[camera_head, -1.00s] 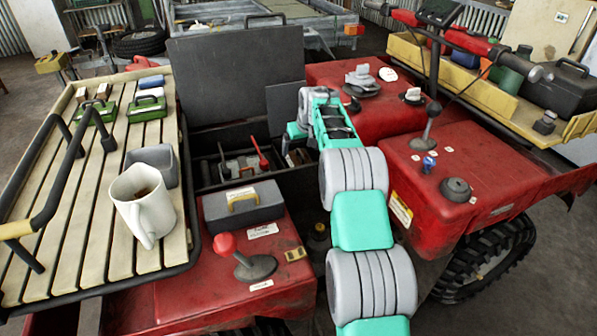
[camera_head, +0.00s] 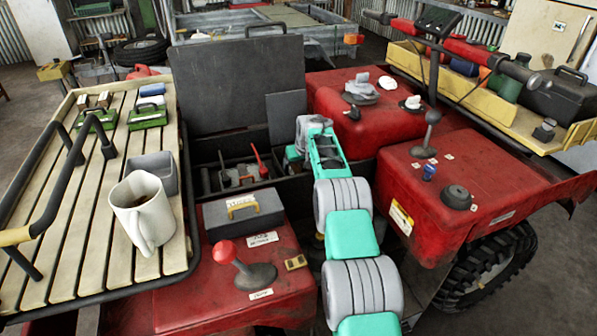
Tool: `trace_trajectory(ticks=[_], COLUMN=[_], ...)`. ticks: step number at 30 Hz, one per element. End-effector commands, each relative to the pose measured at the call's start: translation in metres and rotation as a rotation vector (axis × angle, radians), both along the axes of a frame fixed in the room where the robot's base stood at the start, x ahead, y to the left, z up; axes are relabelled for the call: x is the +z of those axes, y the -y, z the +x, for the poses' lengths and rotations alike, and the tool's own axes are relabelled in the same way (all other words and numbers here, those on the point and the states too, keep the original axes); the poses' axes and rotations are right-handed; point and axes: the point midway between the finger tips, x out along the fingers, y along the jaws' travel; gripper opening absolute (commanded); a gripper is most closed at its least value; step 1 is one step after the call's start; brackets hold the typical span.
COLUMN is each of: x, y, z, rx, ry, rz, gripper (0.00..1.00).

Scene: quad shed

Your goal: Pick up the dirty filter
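I cannot pick out the dirty filter for certain. The open dark storage compartment (camera_head: 203,150) lies in the middle of the red vehicle, below a raised dark lid (camera_head: 235,85). Inside it I see a grey part with a red handle (camera_head: 258,163) and other dark shapes too small to name. My teal and grey arm reaches forward over the compartment's right side and bends down there. My gripper is hidden behind the arm and the compartment's edge, so its fingers and anything between them do not show.
A grey case (camera_head: 243,214) and a red-knobbed lever (camera_head: 240,265) stand just in front of the compartment. A slatted rack (camera_head: 95,240) at left holds a white mug (camera_head: 143,213) and green boxes (camera_head: 148,117). Red bodywork (camera_head: 470,165) with a lever (camera_head: 428,135) borders my arm at right.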

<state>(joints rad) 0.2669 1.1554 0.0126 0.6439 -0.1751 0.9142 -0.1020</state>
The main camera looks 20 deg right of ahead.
Motion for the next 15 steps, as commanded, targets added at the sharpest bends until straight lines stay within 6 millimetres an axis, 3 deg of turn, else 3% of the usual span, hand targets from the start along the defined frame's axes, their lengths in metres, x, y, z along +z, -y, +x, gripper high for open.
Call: trace_trajectory(ticks=[15], x=[0.0007], y=[0.0000], z=[0.0001], rx=[0.000], ry=[0.001], rz=[0.000], gripper=[0.39])
